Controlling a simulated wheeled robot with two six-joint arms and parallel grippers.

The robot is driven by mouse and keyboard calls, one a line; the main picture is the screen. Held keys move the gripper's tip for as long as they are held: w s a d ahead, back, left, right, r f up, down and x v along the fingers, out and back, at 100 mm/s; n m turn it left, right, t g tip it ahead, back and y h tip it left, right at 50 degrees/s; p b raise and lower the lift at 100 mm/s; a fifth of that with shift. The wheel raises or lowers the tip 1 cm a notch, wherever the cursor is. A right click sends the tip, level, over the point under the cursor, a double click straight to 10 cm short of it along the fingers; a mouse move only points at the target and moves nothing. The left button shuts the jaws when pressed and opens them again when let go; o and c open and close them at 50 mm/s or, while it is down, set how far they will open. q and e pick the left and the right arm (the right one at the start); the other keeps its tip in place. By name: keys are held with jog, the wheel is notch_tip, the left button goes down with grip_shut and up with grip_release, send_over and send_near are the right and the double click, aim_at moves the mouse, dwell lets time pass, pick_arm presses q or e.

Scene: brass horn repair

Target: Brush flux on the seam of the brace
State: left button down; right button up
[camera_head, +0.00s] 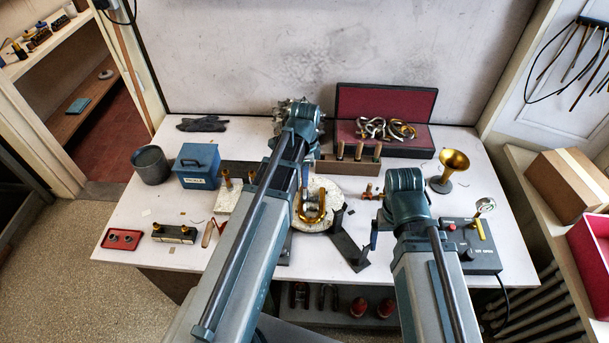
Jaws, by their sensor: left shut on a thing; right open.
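A gold, U-shaped brass piece (322,208) lies on a round pale pad (334,190) at mid-table. I cannot make out the brace's seam at this size. My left gripper (304,184) points down just above the left part of the brass piece. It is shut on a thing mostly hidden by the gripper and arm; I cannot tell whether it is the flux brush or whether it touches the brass. My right gripper (374,238) is open, right of the pad, partly hidden by its own wrist. No flux pot can be told for sure.
A blue box (197,167) and a dark grey pot (151,165) stand at left. A wooden block with upright handles (348,168) and an open red-lined case (385,104) are behind the pad. A brass bell (454,162) and a control box (470,247) stand at right.

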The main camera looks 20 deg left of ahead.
pick_arm(q)
jog(key=shift+r+p, duration=2)
jog(key=shift+r, duration=0.3)
jog(key=shift+w+f, duration=0.1)
